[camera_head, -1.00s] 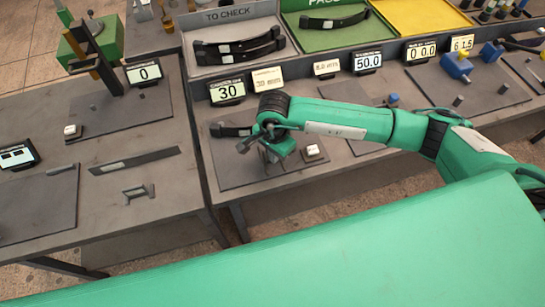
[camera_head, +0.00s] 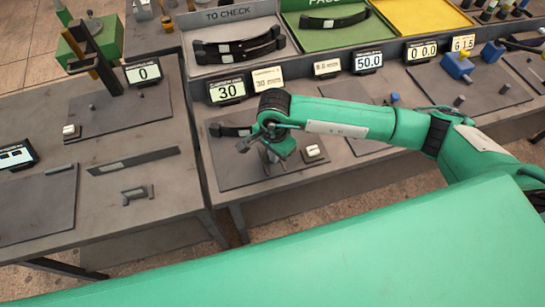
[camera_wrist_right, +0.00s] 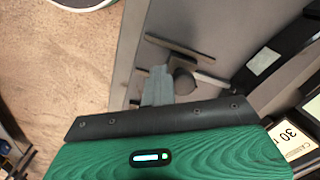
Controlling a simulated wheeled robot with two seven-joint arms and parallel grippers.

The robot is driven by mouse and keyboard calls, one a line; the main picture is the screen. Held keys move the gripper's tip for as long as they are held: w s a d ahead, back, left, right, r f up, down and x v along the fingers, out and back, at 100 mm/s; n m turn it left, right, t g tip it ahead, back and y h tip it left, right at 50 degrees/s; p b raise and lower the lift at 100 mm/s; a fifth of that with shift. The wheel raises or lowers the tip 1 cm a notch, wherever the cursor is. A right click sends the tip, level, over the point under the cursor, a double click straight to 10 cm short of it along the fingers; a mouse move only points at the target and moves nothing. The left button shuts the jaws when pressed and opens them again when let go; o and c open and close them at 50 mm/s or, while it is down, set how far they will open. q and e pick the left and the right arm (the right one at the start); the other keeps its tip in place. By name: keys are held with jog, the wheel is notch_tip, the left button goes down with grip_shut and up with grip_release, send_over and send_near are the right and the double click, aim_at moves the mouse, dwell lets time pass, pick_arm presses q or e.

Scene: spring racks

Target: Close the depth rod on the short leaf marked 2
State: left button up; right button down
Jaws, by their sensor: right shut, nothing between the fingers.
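In the right wrist view a dark leaf with a pale label (camera_wrist_right: 264,62) shows at the right. My right gripper (camera_head: 274,158) is low over this plate, just right of the leaf. In the wrist view its shut grey fingers (camera_wrist_right: 158,85) sit beside a dark round post (camera_wrist_right: 184,82) and thin grey bars (camera_wrist_right: 180,49); contact cannot be told. The depth rod is not clearly identifiable, and the gripper hides part of the fixture. My left gripper is out of view.
A white block button (camera_head: 313,150) stands right of the gripper. A "TO CHECK" tray (camera_head: 200,68) with dark leaves is behind. The left bench holds a slotted bar (camera_head: 134,161), a small handle (camera_head: 138,193) and a green press (camera_head: 100,38). Floor shows past the bench edge.

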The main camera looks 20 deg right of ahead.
notch_tip(320, 180, up, 7)
jog(key=p, duration=0.2)
jog(key=shift+f, duration=0.15)
dwell(0.6)
dwell(0.4)
